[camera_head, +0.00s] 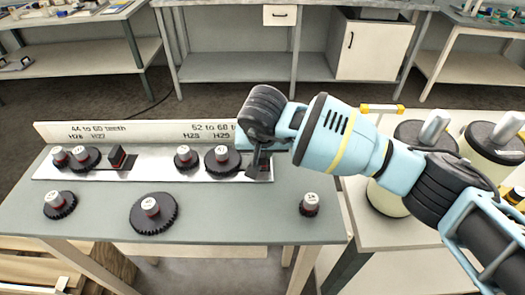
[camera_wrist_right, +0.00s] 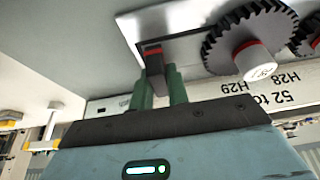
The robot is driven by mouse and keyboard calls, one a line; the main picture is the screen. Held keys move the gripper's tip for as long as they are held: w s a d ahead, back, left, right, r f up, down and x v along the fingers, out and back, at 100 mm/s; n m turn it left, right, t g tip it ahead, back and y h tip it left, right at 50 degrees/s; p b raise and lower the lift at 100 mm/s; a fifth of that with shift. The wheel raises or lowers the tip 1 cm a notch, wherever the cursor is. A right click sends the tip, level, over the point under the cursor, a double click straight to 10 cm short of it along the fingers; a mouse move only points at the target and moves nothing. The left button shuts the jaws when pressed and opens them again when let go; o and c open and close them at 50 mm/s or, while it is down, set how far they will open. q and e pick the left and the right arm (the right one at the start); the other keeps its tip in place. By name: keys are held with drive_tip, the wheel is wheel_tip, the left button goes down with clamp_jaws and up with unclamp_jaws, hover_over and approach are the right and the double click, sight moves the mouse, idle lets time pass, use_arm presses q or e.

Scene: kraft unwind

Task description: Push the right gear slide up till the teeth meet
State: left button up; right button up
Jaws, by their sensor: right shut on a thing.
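The right gear slide (camera_wrist_right: 153,62) is a dark block with a red stripe, seated in a slot in the metal plate. My right gripper (camera_wrist_right: 160,85) is shut on it with green fingers. In the head view my right gripper (camera_head: 258,165) reaches the plate's right end and hides most of the slide. Beside the slide is a dark toothed gear (camera_wrist_right: 228,45) with a white-capped hub, also in the head view (camera_head: 222,168). A smaller gear (camera_head: 186,165) stands left of it; their teeth look close, but I cannot tell whether they touch. My left gripper is not in view.
The left slide block (camera_head: 116,157) and two gears (camera_head: 84,160) sit on the left of the plate (camera_head: 150,174). Loose gears (camera_head: 154,214) and a small capped piece (camera_head: 309,205) lie on the table front. A labelled board (camera_head: 150,131) stands behind; canisters (camera_head: 490,145) stand right.

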drive_tip(key=shift+a, duration=1.05)
drive_tip(key=o, duration=0.8)
drive_tip(key=shift+d, duration=0.1)
drive_tip(key=shift+v, duration=3.95)
drive_tip(key=shift+f, duration=0.1)
